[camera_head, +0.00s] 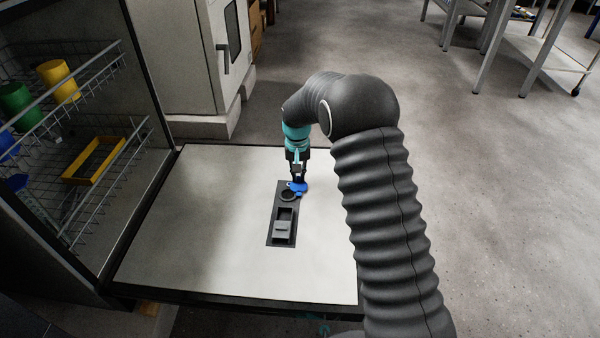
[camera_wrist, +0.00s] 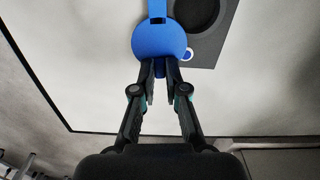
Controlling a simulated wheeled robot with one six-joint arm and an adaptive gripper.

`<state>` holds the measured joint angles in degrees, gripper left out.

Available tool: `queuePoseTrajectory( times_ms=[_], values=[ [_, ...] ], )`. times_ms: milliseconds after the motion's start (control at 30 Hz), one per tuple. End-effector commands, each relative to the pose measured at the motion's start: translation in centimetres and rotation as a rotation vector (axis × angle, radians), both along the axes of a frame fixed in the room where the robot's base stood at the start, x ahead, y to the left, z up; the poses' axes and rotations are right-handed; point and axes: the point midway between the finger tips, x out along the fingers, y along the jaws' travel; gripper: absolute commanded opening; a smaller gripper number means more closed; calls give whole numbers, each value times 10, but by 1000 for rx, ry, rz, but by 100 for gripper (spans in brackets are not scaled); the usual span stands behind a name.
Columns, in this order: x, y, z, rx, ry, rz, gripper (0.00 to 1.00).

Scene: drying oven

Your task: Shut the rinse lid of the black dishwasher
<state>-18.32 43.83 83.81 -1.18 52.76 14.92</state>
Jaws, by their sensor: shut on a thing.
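The black dishwasher's door (camera_head: 220,240) lies open and flat, its pale inner face up. A dark dispenser panel (camera_head: 271,233) is set in it. The blue rinse lid (camera_head: 301,189) is open, lying beside the round dark rinse opening (camera_head: 287,196). The lid (camera_wrist: 160,42) also shows large in the wrist view, with the uncovered opening (camera_wrist: 197,12) to its upper right. My gripper (camera_head: 297,178) points down at the lid. In the wrist view, its fingertips (camera_wrist: 161,76) are closed on the lid's near edge, which they partly hide.
Wire racks (camera_head: 95,170) with a green cup (camera_head: 16,103), a yellow cup (camera_head: 58,82) and a yellow tray (camera_head: 94,160) are in the dishwasher at left. A pale cabinet (camera_head: 185,60) stands behind the door. The floor at right is clear up to metal tables (camera_head: 500,45).

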Motion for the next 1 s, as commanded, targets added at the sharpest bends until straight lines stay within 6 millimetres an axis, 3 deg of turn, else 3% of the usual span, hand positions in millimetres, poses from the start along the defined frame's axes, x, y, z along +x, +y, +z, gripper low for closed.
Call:
queuePoseTrajectory(
  times_ms=[1000],
  values=[
    [-27, 45, 1, 0, 16, 947, 0]
  ],
)
